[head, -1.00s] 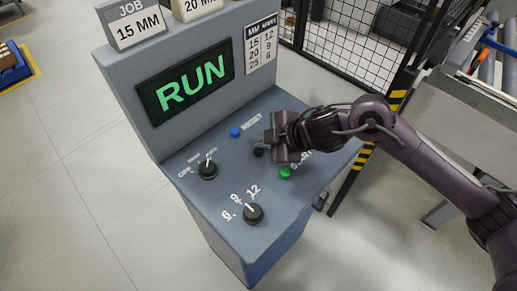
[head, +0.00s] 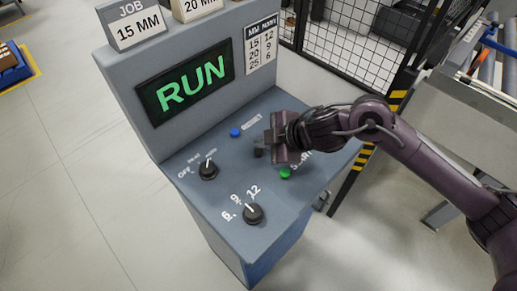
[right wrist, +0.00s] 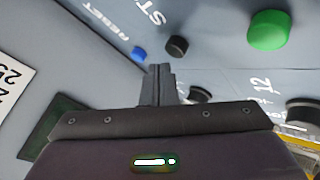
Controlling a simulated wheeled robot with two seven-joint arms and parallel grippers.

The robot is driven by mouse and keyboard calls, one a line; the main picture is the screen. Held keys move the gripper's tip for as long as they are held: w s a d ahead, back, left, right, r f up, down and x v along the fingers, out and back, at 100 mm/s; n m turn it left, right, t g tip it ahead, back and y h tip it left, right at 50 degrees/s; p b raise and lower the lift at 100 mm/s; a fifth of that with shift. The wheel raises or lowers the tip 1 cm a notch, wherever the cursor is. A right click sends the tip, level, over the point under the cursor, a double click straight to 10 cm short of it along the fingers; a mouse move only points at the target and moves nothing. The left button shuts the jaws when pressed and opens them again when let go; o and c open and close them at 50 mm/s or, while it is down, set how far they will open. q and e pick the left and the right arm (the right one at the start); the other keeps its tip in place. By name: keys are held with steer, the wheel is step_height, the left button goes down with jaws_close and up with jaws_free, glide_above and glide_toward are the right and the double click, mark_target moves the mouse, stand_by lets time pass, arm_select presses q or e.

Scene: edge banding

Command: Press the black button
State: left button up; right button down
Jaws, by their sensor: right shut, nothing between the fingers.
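The black button (head: 258,152) is on the sloping top of the grey console, between the blue RESET button (head: 235,132) and the green START button (head: 285,172). In the right wrist view the black button (right wrist: 177,46) shows just beyond the fingertips, slightly right of them. My right gripper (head: 268,138) is shut and empty, close beside the black button. Its fingers (right wrist: 160,72) appear apart from the button in the wrist view, but the exact height gap is hard to tell. My left gripper is not in view.
Two black rotary knobs, a mode knob (head: 208,170) and a numbered knob (head: 253,214), stand nearer the console front. The upright panel's screen (head: 186,82) reads RUN. A mesh fence (head: 350,45) stands behind.

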mark_target(263, 153)
steer(key=shift+f, duration=0.15)
stand_by(0.4)
steer(key=shift+f, duration=0.3)
steer(key=shift+f+b, duration=0.45)
steer(key=shift+f, duration=0.05)
stand_by(0.8)
steer(key=shift+r, duration=0.15)
steer(key=shift+r+p, duration=0.8)
steer(key=shift+p, duration=0.15)
step_height(263, 153, up, 5)
steer(key=p, duration=0.5)
